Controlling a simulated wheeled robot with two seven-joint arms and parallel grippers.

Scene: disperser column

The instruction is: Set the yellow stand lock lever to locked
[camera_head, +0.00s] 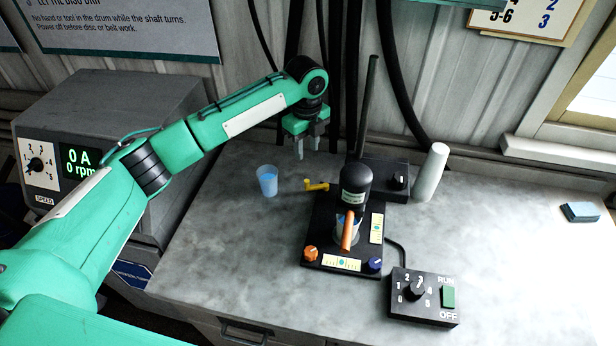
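The yellow lever (317,186) sticks out to the left from the back left of the black stand (325,222). Its tip points left, and I cannot read any locked or unlocked mark beside it. My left gripper (308,152) hangs fingers down above and slightly left of the lever, apart from it. Its two fingers are spread with an empty gap between them. My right gripper is not in view.
The stand carries a dark upright head (356,183), an orange knob (310,253) and a blue knob (375,264). A blue cup (267,181) stands left of the lever. A control box (424,298) and white cylinder (430,172) are to the right. The front-left worktop is clear.

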